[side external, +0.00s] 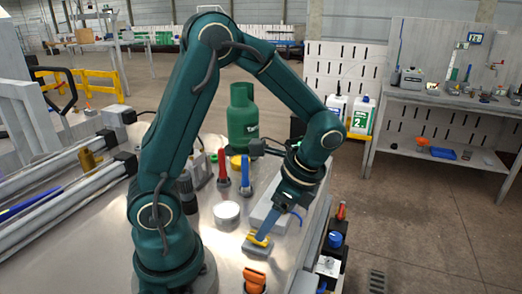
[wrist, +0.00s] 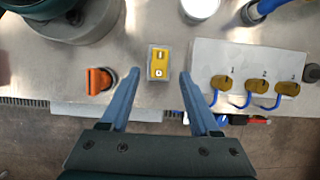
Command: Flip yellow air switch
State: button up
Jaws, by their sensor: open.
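The yellow air switch (wrist: 159,63) is a small yellow rocker in a grey housing on the metal table, ahead of my gripper in the wrist view. It also shows in the side view (side external: 260,239), just below my fingertips and partly covered by them. My gripper (wrist: 155,80) is open, with its two blue fingers spread to the left and right of the switch and nothing between them. In the side view the fingers (side external: 265,226) point down at the switch. I cannot tell whether they touch the housing.
An orange knob (wrist: 99,80) stands left of the switch. A grey box (wrist: 250,60) with numbered yellow sockets and blue cables lies to the right. A round white container (wrist: 200,8) stands behind. A green gas bottle (side external: 242,120) is at the back. The table's front edge is close.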

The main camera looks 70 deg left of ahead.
jog(key=shift+x, duration=2.1)
jog(key=shift+r, duration=0.1)
grip_shut()
jog(key=shift+s+a+t+h, duration=0.25)
jog(key=shift+s+t+h, duration=0.05)
jog(key=shift+t+h, duration=0.45)
jog(key=shift+s+a+t+h, duration=0.1)
jog(key=shift+t+h, duration=0.4)
jog(key=shift+h, duration=0.05)
jog(key=shift+s+a+t+h, duration=0.1)
jog(key=shift+s+t+h, duration=0.05)
jog(key=shift+t+h, duration=0.35)
grip_release()
jog(key=shift+r, duration=0.1)
